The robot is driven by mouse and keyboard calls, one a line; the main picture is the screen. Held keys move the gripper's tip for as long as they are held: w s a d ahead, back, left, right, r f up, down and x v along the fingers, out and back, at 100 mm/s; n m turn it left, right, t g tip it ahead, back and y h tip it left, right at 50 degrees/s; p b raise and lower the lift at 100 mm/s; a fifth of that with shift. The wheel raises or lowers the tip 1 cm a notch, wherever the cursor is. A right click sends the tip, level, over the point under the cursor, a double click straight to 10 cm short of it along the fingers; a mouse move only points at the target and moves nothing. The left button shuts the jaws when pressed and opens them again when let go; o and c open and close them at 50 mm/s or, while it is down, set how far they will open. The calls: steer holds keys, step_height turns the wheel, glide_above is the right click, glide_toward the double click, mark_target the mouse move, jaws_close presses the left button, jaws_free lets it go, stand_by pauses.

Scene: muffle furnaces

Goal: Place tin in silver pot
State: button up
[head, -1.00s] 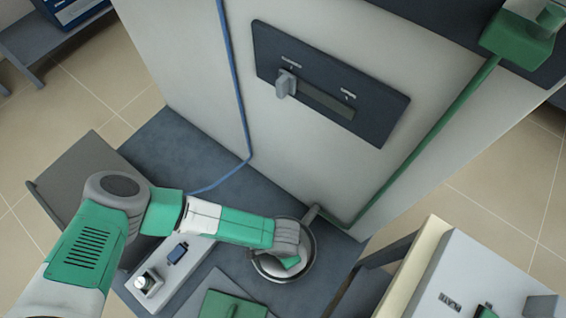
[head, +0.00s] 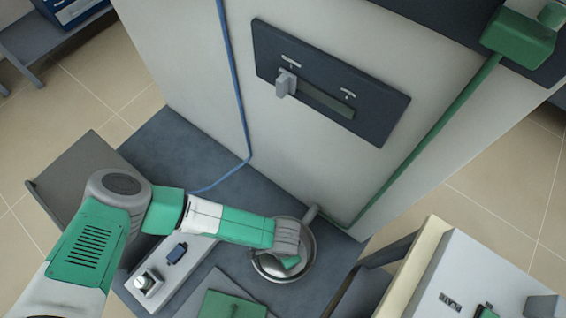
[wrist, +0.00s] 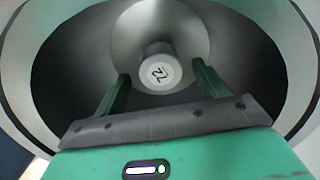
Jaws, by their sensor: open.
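The silver pot (head: 304,268) is a round, shiny metal pan on the dark bench top, with its handle pointing up towards the furnace. The tin (wrist: 159,74) is a small pale cylinder with black marks on its end face. In the wrist view it appears inside the pot, whose wall (wrist: 60,75) curves around it. My gripper (wrist: 161,74) is open over the pot, its two green fingers to either side of the tin with visible gaps. In the head view my gripper (head: 291,262) covers part of the pot, and the tin cannot be made out.
The furnace wall (head: 310,165) with a dark control panel (head: 330,85) rises behind the pot. A green plate (head: 232,305) and a pale strip with a small device (head: 148,282) lie left of the pot. A blue cable (head: 237,90) and green pipe (head: 430,145) run along the furnace.

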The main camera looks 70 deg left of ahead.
step_height(320, 180, up, 12)
steer(key=p, duration=0.4)
steer(key=shift+r+p, duration=0.2)
steer(key=shift+p, duration=0.15)
